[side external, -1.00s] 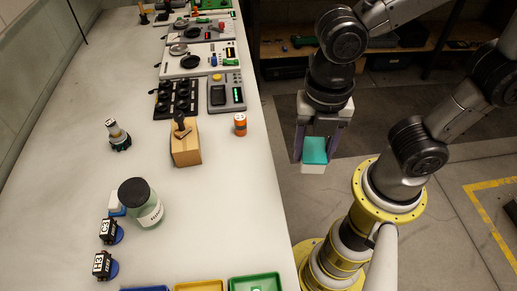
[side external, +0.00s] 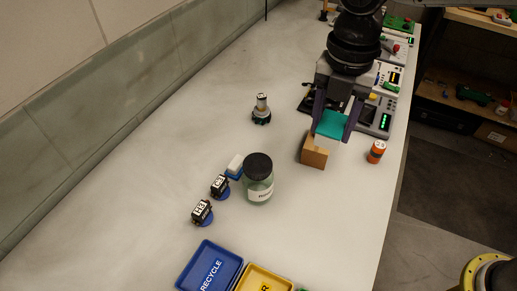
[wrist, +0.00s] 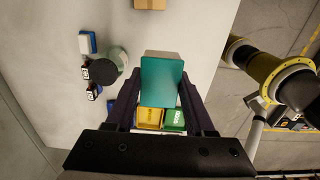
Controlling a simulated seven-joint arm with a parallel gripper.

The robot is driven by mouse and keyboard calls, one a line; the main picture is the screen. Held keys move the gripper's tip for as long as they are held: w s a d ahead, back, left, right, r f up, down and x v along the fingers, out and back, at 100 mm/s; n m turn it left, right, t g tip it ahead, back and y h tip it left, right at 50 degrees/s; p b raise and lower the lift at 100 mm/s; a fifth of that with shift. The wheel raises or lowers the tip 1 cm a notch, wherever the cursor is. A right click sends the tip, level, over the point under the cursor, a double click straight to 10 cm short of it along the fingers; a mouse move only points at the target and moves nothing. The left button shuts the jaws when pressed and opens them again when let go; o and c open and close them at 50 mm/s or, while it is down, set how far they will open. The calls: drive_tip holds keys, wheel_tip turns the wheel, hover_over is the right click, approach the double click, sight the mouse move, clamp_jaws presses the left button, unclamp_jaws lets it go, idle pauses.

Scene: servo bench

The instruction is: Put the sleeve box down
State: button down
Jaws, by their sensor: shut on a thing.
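The sleeve box, teal with a white part, is in my gripper (side external: 331,128).
A green jar with a black lid (side external: 258,180), two black servos (side external: 220,186) (side external: 202,212) and a blue-white block (side external: 235,166) stand left. An orange cylinder (side external: 376,152) is near the right edge. Blue (side external: 208,268) and yellow (side external: 262,281) trays lie in front. The bench centre is clear.

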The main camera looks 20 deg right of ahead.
drive_tip(key=w+a+f, duration=0.2)
drive_tip(key=w+f, duration=0.4)
hover_over(250, 150)
wheel_tip(250, 150, down, 9)
drive_tip(key=shift+s+d+f, duration=0.1)
drive_tip(key=shift+s+f, duration=0.05)
drive_tip(key=shift+f, duration=1.7)
drive_tip(key=shift+f, duration=0.15)
drive_tip(key=shift+c, duration=1.3)
unclamp_jaws()
